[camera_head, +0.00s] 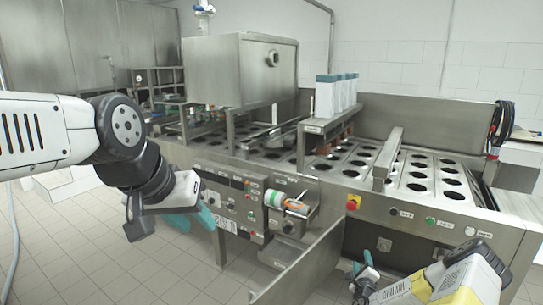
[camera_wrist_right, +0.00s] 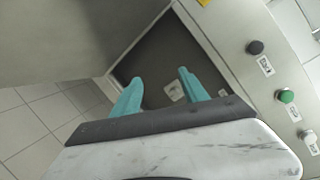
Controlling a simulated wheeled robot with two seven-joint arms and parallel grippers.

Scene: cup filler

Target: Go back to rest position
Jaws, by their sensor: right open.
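My left gripper (camera_head: 192,222) hangs in front of the machine's control panel, left of the orange, white and green roll (camera_head: 285,202). Its teal fingertips point down, and the spacing between them is unclear. My right gripper (camera_head: 362,277) is low at the machine's front, below the red button, with its arm coming in from the lower right. In the right wrist view its two teal fingers (camera_wrist_right: 160,78) stand apart with nothing between them. A dark recessed panel with a small light fitting lies beyond them.
The steel cup filler (camera_head: 405,215) fills the middle and right. An open metal door (camera_head: 305,270) juts out between my arms. A red button on yellow (camera_head: 353,202) and green button (camera_head: 430,221) sit on its front. Tiled floor (camera_head: 90,265) is clear at lower left.

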